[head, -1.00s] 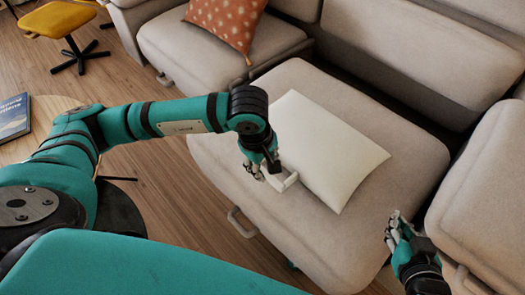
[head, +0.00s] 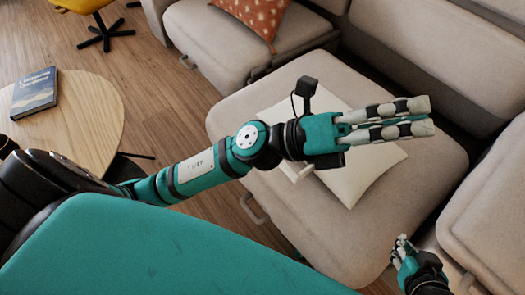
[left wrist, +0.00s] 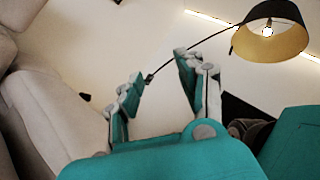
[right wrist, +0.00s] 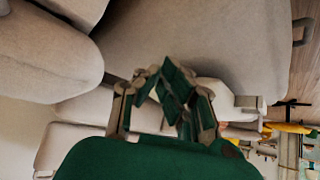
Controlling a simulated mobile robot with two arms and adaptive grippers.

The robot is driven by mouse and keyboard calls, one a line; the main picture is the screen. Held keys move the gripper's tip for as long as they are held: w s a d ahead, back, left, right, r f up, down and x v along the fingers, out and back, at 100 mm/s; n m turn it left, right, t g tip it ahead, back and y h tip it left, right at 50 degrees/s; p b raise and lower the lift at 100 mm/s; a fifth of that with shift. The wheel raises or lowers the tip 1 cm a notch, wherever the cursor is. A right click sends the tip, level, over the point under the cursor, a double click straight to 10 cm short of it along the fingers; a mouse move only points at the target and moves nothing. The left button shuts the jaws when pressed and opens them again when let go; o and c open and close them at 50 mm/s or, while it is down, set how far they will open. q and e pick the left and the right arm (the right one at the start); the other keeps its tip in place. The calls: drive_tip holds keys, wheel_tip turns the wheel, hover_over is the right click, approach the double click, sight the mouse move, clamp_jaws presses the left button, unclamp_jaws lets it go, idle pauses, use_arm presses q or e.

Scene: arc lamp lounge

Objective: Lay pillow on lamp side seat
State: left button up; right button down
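The white pillow (head: 365,175) lies flat on the beige front seat (head: 235,110) in the head view, partly hidden by my left arm. A pale loop (head: 293,168) sticks out at its near edge. The pillow and loop also show in the right wrist view (right wrist: 215,92). My left gripper (head: 432,115) is above the pillow, pointing right, empty, its fingers apart in the left wrist view. My right gripper (head: 402,240) is low beside the seat's right edge, its fingers together with nothing between them. The arc lamp's dark shade (left wrist: 272,32) shows in the left wrist view.
An orange patterned cushion (head: 258,15) sits on another seat (head: 215,40) at the back. Sofa backrests (head: 430,60) line the back right. A round wooden table (head: 95,105) with a book (head: 35,92) and a yellow chair (head: 82,4) stand left. Wooden floor lies between.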

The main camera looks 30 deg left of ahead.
use_arm(q)
drive_tip(key=w+a+f+n+t+y, duration=0.6)
drive_tip(key=n+y, duration=0.3)
drive_tip(key=n, duration=0.5)
drive_tip(key=w+a+f+n+t+y, duration=0.5)
drive_tip(key=a+n+y, duration=0.4)
drive_tip(key=n, duration=0.5)
drive_tip(key=s+a+f+n+g+y, duration=0.1)
drive_tip(key=s+f+n+g, duration=0.3)
drive_tip(key=f, duration=0.6)
drive_tip(key=s+a+f+n+g+y, duration=0.2)
drive_tip(key=s+a+f+n+g, duration=0.2)
drive_tip(key=s+f, duration=0.4)
wheel_tip(320, 180, down, 3)
drive_tip(key=shift+f+n+g, duration=0.1)
drive_tip(key=shift+n+g, duration=0.3)
drive_tip(key=shift+g, duration=0.4)
